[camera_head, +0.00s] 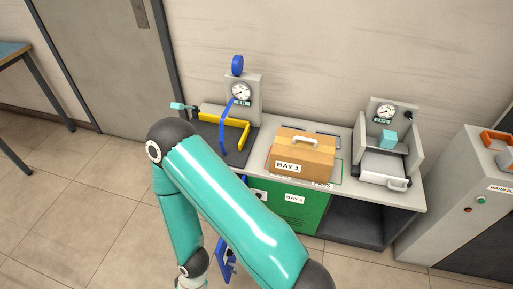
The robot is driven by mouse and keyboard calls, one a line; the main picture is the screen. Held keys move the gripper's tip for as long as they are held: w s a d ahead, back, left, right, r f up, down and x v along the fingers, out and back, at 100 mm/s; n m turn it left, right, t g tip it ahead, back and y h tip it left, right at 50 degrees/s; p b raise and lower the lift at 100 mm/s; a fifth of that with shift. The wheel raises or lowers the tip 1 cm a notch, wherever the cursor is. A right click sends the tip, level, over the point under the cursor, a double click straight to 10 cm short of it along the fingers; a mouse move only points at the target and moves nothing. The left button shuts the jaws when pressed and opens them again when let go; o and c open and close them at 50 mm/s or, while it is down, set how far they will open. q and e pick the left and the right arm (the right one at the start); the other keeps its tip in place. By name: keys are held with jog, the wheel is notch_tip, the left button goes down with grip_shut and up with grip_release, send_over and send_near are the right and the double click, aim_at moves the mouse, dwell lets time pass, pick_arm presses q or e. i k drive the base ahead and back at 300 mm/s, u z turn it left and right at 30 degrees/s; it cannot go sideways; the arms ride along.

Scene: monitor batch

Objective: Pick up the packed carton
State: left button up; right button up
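The packed carton (317,160) is a brown closed box with a white handle (300,139) on its top and a "BAY 1" label on its front. It sits upright on the grey counter (345,194), within a green outline, with nothing gripping it. One of my teal arms bends across the view in front of the counter, left of the carton, and its forearm points down out of the picture. Neither gripper can be made out, and the other arm does not show.
Left of the carton are a dial gauge (241,92) and a yellow-and-blue fixture (243,133) on a dark mat. Right of it stands a second gauge unit (385,113) with a teal cube (388,139). A grey cabinet (467,190) stands at the right.

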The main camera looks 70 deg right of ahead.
aim_at(300, 155)
jog(key=z, duration=1.25)
jog(key=i, duration=0.1)
jog(key=u, duration=1.85)
jog(key=k, duration=2.15)
jog(key=z, duration=1.4)
jog(key=i, duration=1)
